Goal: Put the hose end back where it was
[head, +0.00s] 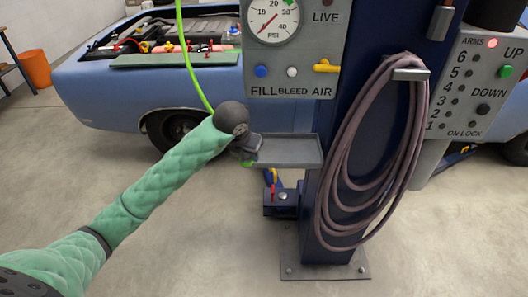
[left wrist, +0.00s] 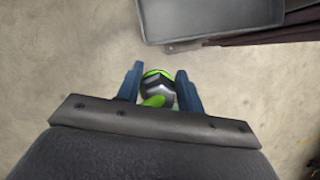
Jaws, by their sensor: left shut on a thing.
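My left gripper (head: 247,150) is shut on the hose end, just left of the small grey tray (head: 290,151) on the blue post. In the left wrist view the hose end (left wrist: 160,90) is a dark fitting with a bright green ring, between the two blue fingers of the gripper (left wrist: 160,88). The bright green hose (head: 187,55) hangs from above and passes behind my wrist in the head view. The tray (left wrist: 158,36) also shows at the top of the left wrist view, apart from the fingers. My right gripper is not in view.
A coiled mauve hose (head: 338,160) hangs on a hook right of the tray. A gauge panel (head: 290,83) with buttons and a yellow valve is above it. A control box (head: 475,85) is at the right. A blue car (head: 100,95) with its hood open stands behind.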

